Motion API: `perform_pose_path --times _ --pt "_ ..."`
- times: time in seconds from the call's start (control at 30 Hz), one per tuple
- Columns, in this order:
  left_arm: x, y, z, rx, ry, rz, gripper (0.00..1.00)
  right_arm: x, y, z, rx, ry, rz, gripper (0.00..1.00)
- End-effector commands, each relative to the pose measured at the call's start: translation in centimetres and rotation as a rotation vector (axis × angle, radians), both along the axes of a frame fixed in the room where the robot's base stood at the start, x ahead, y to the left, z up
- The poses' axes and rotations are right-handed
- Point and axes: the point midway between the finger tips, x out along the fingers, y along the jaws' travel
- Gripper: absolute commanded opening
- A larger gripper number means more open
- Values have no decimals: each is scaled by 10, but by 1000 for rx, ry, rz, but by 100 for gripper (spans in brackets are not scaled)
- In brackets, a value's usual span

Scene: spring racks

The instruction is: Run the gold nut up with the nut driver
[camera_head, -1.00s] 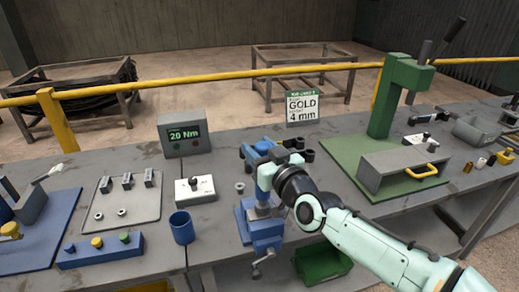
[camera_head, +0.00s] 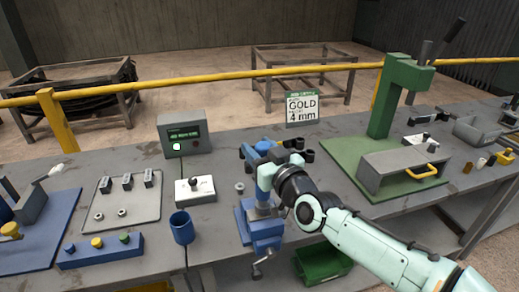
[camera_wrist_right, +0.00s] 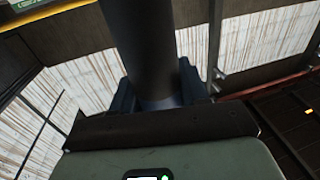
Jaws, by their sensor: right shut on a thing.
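My right gripper (camera_head: 266,182) is over the blue vise (camera_head: 262,228) at the bench's front edge. It is shut on the nut driver, which the gripper mostly hides in the head view. In the right wrist view a dark cylinder (camera_wrist_right: 145,45), seemingly the driver's body, stands in front of the gripper. The gold nut cannot be made out; the gripper and driver cover the spot above the vise jaws. A green-topped sign (camera_head: 301,107) reads GOLD 4 mm. My left gripper is out of view.
A grey display box (camera_head: 184,134) and a white switch box (camera_head: 195,191) stand left of the vise, with a blue cup (camera_head: 182,228) nearer. A tray (camera_head: 122,202) holds small parts. A green press (camera_head: 392,100) stands at right.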

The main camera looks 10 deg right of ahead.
Motion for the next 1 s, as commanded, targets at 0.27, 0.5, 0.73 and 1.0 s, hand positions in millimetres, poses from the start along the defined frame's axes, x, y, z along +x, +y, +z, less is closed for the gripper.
perform_pose_path --times 0.27,0.5,0.73,1.0 --pt "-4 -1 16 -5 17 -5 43 0 0 16 -2 8 1 0" --pt "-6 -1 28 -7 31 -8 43 0 0 34 -1 1 0 0" --pt "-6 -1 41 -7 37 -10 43 0 0 50 -1 -1 0 0" --pt "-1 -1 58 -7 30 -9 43 0 0 67 1 -2 0 0"
